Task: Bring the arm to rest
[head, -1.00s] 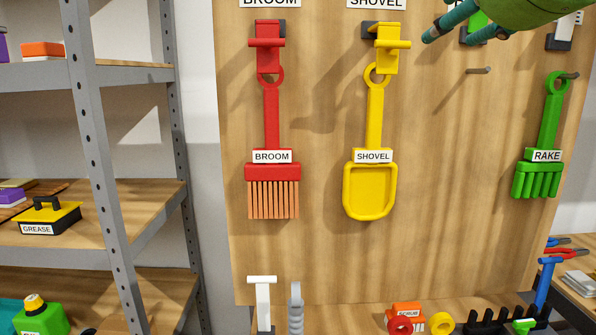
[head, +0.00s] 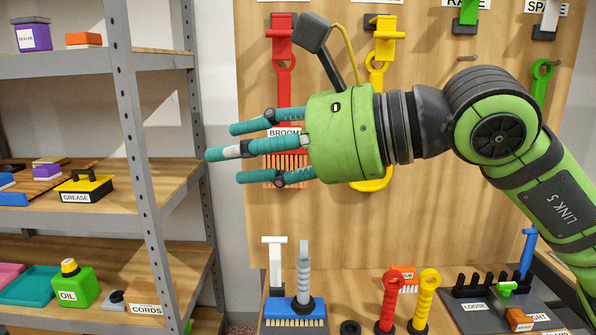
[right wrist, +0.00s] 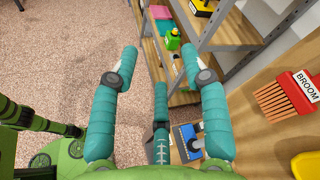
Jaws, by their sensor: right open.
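My right gripper (head: 222,153) is green with teal fingers and reaches in from the right in the head view. Its fingers point left, in front of the broom and the steel shelf's edge. In the right wrist view its fingers (right wrist: 160,75) are spread with nothing between them. The red broom (head: 281,80) hangs on the wooden board, its label and bristles partly hidden by the fingers. The yellow shovel (head: 372,185) hangs beside it, mostly hidden behind my gripper and wrist. My left gripper is not in the head view.
A steel shelf (head: 140,140) stands left with a grease box (head: 88,187) and an oil can (head: 72,287). The bench below the board holds a blue brush (head: 296,308), red (head: 389,300) and yellow (head: 425,300) handled tools and a dark tray (head: 490,318).

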